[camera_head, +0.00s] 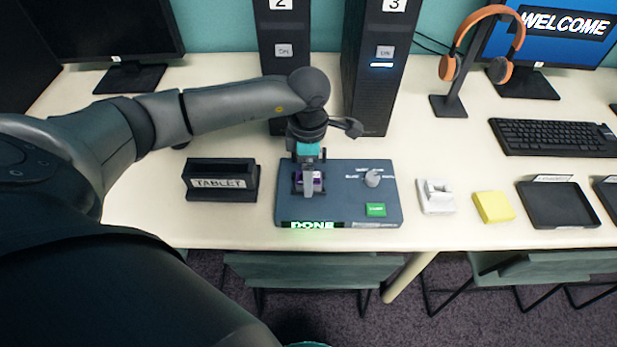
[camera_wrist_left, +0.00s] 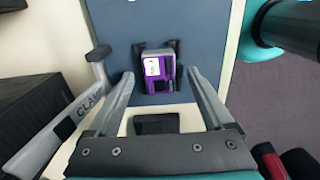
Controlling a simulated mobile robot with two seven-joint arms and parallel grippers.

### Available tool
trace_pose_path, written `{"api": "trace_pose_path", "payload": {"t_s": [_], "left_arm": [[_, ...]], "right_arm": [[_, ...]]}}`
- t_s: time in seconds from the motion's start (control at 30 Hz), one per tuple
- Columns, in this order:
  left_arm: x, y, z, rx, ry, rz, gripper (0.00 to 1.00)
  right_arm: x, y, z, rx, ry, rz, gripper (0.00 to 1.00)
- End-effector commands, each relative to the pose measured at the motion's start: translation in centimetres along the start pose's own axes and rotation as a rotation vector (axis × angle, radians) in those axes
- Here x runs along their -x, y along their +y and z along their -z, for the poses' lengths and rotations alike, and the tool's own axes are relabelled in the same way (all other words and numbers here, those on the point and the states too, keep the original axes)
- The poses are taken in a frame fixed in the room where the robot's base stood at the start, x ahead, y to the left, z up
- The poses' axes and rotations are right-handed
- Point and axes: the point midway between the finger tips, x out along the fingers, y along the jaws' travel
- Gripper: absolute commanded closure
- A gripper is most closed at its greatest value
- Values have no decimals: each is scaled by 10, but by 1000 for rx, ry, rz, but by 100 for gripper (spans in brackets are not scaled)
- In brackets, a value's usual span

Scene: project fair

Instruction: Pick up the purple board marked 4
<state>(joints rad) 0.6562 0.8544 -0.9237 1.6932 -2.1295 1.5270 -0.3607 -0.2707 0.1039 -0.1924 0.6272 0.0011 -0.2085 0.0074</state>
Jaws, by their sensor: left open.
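The purple board (camera_wrist_left: 168,85) sits in a black holder on a blue-grey panel (camera_wrist_left: 200,30) in the left wrist view. It has a white label whose mark is too small to read, and dark parts on it. In the head view the board (camera_head: 318,176) is mostly hidden behind my left gripper (camera_head: 308,190). My left gripper (camera_wrist_left: 161,76) points down over the panel, its open fingers on either side of the board with nothing between them gripped. I cannot tell whether the fingertips touch it. My right gripper is out of view.
The panel carries a knob (camera_head: 372,178), a green button (camera_head: 376,210) and a lit DONE display (camera_head: 312,225). A TABLET stand (camera_head: 221,181) is to its left. A white device (camera_head: 435,197), yellow block (camera_head: 493,207) and black tray (camera_head: 557,205) are to its right. Computer towers stand behind.

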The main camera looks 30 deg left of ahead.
Motion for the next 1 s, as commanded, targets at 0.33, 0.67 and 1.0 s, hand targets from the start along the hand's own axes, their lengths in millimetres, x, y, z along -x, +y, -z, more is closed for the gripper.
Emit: {"api": "trace_pose_path", "payload": {"t_s": [0.33,0.67,1.0], "left_arm": [[-7,0,0,-1,-1,-1,23],[-7,0,0,-1,-1,-1,60],[-6,0,0,-1,-1,-1,98]], "right_arm": [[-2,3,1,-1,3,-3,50],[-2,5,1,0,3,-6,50],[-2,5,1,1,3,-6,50]]}}
